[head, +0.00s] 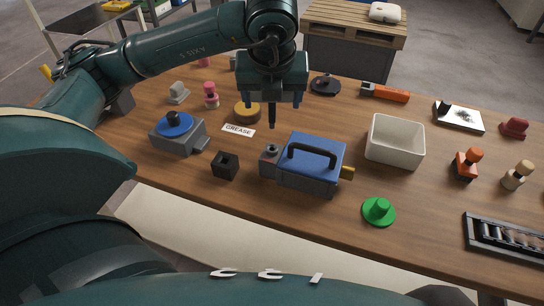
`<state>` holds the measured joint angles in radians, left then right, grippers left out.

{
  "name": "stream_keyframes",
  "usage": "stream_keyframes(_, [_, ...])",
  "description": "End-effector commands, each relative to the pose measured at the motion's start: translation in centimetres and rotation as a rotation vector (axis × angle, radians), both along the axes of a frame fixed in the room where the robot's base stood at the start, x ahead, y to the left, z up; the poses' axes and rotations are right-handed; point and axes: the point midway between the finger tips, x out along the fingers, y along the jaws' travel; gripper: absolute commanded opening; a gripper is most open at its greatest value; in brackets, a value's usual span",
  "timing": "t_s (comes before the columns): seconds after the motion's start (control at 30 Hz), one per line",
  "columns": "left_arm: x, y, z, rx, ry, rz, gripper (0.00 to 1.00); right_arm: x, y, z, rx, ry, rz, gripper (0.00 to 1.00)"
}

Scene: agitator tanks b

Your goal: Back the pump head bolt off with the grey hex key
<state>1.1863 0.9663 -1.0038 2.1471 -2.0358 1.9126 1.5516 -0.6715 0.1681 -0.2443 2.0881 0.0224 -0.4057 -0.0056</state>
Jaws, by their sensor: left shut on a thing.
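My left gripper (272,102) points down above the workbench and is shut on a slim dark upright tool, which I take to be the hex key (272,117). The tool's lower tip hangs in the air, above the small grey head at the left end of the pump. The pump (322,158) is a blue and grey box with a black carry handle. A small round reddish-dark spot on top of its head (270,160) looks like the bolt (272,148). The tip and the bolt appear apart. My right gripper is not in view.
A black square holder (225,167) with an opening stands left of the pump. A grey unit with a blue disc (176,126), a GREASE label (238,130), a white bin (395,141) and a green knobbed disc (379,211) surround it. Bare wood (300,215) lies in front.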

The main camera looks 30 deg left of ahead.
Motion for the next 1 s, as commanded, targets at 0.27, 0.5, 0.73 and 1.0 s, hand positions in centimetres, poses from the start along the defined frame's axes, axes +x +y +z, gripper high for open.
stream_keyframes(0.27, [0.1, -0.1, -0.4, 0.000, -0.002, -0.255, 0.18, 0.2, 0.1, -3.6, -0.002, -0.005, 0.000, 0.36])
stream_keyframes(0.5, [0.1, -0.1, -0.2, 0.000, -0.002, -0.272, 0.18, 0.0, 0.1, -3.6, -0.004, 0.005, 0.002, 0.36])
stream_keyframes(0.73, [0.1, -0.2, -0.3, -0.001, -0.003, -0.335, 0.18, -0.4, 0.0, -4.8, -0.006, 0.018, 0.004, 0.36])
stream_keyframes(1.0, [0.1, -0.2, -0.1, 0.000, -0.001, -0.343, 0.18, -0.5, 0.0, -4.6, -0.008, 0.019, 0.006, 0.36])
